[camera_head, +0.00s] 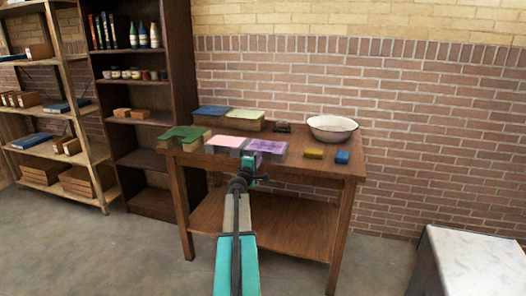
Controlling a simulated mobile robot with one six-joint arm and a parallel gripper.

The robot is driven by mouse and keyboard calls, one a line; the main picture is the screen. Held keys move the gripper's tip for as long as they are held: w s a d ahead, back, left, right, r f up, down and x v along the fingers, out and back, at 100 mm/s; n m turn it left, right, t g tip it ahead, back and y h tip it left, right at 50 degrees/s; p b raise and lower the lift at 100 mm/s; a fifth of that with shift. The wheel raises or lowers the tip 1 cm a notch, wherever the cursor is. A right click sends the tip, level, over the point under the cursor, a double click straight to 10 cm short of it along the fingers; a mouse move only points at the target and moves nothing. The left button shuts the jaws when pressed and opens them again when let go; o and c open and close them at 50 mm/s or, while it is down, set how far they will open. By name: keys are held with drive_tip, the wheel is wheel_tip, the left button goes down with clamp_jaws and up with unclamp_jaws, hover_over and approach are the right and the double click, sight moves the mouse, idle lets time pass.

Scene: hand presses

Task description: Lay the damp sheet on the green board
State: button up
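The green board (185,133) lies at the left end of the wooden table, on top of a low block-like support. I cannot tell which flat piece is the damp sheet. A pink flat piece (229,141) and a purple flat piece (267,146) lie to the right of the green board, on pale supports. A blue flat piece (212,110) and a pale green one (246,114) lie behind on a wooden block. My gripper (248,172) is at the table's front edge, just below the purple piece. Its fingers are too small and dark to read.
The wooden table (318,167) also holds a white basin (332,127), a yellow block (314,153), a blue block (342,157) and a small dark item (283,128). Shelves (147,100) stand at left. A pale marbled block (470,262) stands at lower right.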

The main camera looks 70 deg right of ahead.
drive_tip(key=p, duration=0.1)
approach(267, 146)
drive_tip(key=d, duration=0.1)
drive_tip(key=shift+w+d+f+b, duration=0.15)
drive_tip(key=shift+d+b, duration=0.25)
drive_tip(key=shift+d, duration=0.25)
drive_tip(key=shift+w+d+r+b, duration=0.1)
drive_tip(key=shift+w+d+b, duration=0.2)
drive_tip(key=shift+d, duration=0.4)
drive_tip(key=shift+s, duration=0.1)
clamp_jaws()
